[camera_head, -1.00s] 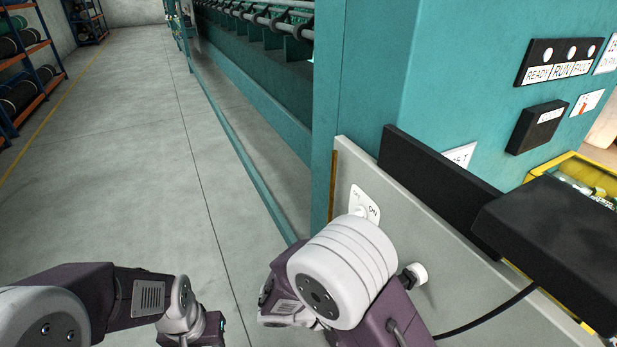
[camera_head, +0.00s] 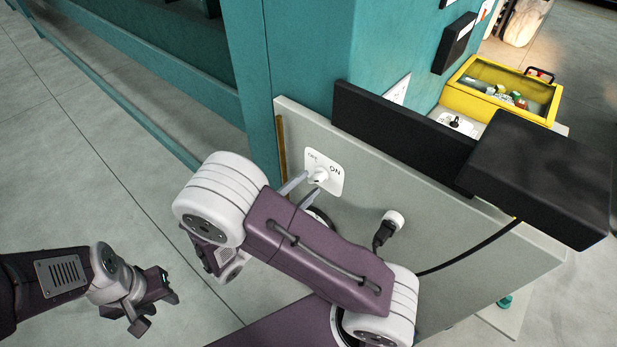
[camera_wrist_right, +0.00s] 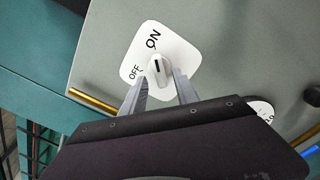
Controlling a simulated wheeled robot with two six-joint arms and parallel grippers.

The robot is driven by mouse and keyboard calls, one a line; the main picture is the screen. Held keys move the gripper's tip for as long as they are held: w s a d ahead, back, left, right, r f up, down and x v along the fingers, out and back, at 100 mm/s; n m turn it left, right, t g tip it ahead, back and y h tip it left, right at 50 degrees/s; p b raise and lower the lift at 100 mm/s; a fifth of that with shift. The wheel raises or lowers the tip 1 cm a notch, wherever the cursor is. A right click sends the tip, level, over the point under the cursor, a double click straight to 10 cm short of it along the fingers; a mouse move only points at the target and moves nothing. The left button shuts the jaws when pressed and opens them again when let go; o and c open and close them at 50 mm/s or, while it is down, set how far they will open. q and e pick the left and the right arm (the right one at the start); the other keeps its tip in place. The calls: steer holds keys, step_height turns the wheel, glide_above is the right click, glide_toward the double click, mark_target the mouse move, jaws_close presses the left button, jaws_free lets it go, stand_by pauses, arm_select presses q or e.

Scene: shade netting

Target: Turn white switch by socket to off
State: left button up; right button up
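The white switch (camera_head: 335,181) is a square plate on the grey panel, marked OFF and ON, with a white knob (camera_head: 319,175) in its middle. In the right wrist view the knob (camera_wrist_right: 158,70) has a dark line and stands roughly upright, its upper end toward the ON mark. My right gripper (camera_head: 312,183) is open at the switch. In the right wrist view its two fingertips (camera_wrist_right: 160,83) are apart, one on each side of the knob's lower end; contact cannot be told. The socket (camera_head: 394,219) with a black plug is right of the switch. My left gripper (camera_head: 154,306) is open and empty over the floor.
A black box (camera_head: 540,175) and a black bar (camera_head: 400,135) sit along the panel's top. A black cable (camera_head: 470,252) runs from the plug to the box. A yellow crate (camera_head: 500,92) stands behind. Teal machine frame rises at the back; floor at left is clear.

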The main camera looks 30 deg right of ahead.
steer(key=shift+w+d+r, duration=0.1)
steer(key=shift+w+d, duration=0.25)
steer(key=shift+d, duration=0.4)
steer(key=shift+s+d, duration=0.15)
jaws_close()
